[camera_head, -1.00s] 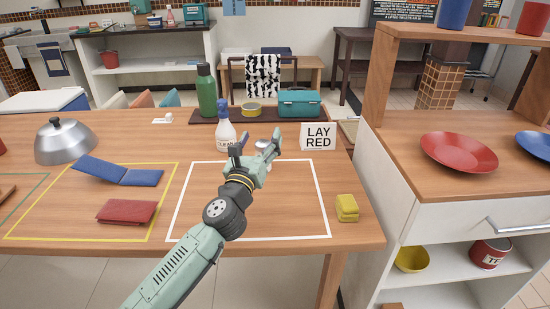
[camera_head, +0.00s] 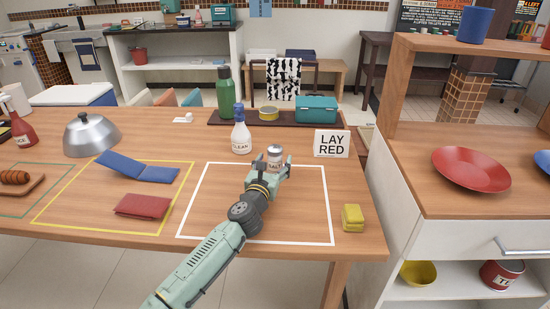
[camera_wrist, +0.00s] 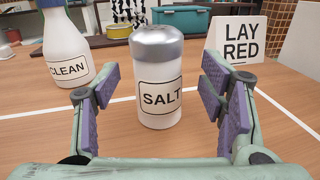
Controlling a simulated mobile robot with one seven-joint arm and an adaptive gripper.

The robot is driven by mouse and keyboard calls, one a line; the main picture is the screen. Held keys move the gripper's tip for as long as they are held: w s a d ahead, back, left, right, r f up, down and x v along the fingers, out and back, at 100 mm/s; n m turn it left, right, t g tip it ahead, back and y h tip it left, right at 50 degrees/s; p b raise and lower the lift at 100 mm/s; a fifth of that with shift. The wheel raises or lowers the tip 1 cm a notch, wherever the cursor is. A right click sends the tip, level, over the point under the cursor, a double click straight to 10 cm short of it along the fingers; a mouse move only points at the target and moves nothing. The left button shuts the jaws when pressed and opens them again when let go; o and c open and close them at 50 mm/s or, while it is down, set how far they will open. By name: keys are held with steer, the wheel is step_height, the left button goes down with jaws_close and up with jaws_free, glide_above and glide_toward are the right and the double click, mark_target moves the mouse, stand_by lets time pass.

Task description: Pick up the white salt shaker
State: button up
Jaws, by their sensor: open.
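The white salt shaker (camera_wrist: 158,92) stands upright on the table, with a silver cap and a SALT label. In the wrist view it is centred between the two open fingers of my gripper (camera_wrist: 160,105), with a visible gap on each side. In the head view the shaker (camera_head: 275,156) shows just beyond my gripper (camera_head: 268,168), near the far edge of the white outlined square. My gripper is open and low over the table. The shaker's lower part is partly hidden by the gripper in the head view.
A CLEAN spray bottle (camera_head: 241,138) stands to the left of the shaker, and a LAY RED sign (camera_head: 332,144) to the right. A tray (camera_head: 228,122) with a green bottle and teal box lies behind. A yellow sponge (camera_head: 352,217) sits at the right.

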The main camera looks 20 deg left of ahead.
mark_target(273, 161)
steer(key=w, duration=0.3)
steer(key=shift+w+a+p, duration=0.1)
steer(key=shift+a+p, duration=0.05)
steer(key=shift+p, duration=0.15)
steer(key=shift+r, duration=0.1)
steer(key=shift+c, duration=0.2)
steer(key=c, duration=1.3)
